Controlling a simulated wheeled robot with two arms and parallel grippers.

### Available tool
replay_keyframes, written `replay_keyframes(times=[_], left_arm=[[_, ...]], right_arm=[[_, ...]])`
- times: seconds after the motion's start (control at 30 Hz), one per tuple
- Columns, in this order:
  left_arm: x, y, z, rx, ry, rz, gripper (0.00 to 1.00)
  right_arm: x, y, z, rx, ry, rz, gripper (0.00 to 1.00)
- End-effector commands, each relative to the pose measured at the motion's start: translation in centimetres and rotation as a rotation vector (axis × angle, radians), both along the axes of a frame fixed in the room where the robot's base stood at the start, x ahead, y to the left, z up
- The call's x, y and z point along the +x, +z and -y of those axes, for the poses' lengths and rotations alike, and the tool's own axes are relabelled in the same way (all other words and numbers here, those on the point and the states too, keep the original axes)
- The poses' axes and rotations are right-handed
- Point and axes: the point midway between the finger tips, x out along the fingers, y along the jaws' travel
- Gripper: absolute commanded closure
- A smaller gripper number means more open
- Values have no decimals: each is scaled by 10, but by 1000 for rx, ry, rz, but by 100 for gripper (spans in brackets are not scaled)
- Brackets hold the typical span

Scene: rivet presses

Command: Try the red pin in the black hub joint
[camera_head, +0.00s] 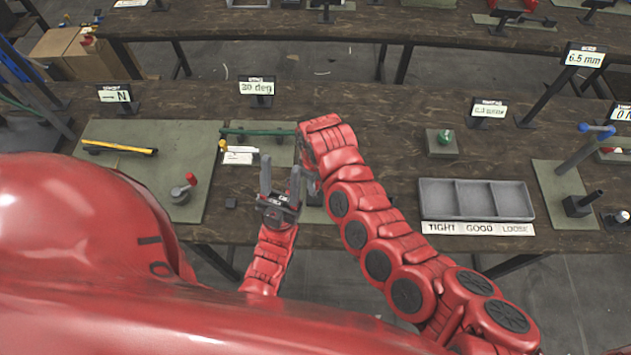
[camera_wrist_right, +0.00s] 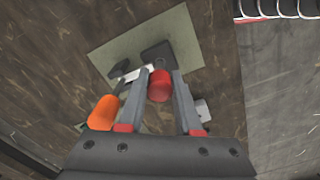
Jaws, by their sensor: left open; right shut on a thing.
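My right gripper (camera_wrist_right: 159,92) is shut on the red pin (camera_wrist_right: 159,86), whose round red end shows between the fingertips in the right wrist view. Beyond it lies a grey-green mat (camera_wrist_right: 118,47) with a dark block (camera_wrist_right: 158,53) that may be the black hub joint; I cannot tell whether the pin touches it. My left gripper (camera_head: 281,174) is open and empty, fingers pointing up the picture, just left of the right arm.
An orange cylinder (camera_wrist_right: 104,111) is left of the right fingers. In the head view, a grey three-part tray (camera_head: 432,194) with TIGHT, GOOD and LOOSE labels stands right. A red-handled tool (camera_head: 188,181) and a yellow bar (camera_head: 120,148) are on the left mat (camera_head: 150,170).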

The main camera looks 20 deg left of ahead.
Motion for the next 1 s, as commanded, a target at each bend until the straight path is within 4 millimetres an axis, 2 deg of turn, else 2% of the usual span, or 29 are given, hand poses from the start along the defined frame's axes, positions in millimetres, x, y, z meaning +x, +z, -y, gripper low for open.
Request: replay_keyframes(times=[1.0], left_arm=[[0,5,0,0,0,0,50]], right_arm=[[-1,1,0,0,0,-1,100]])
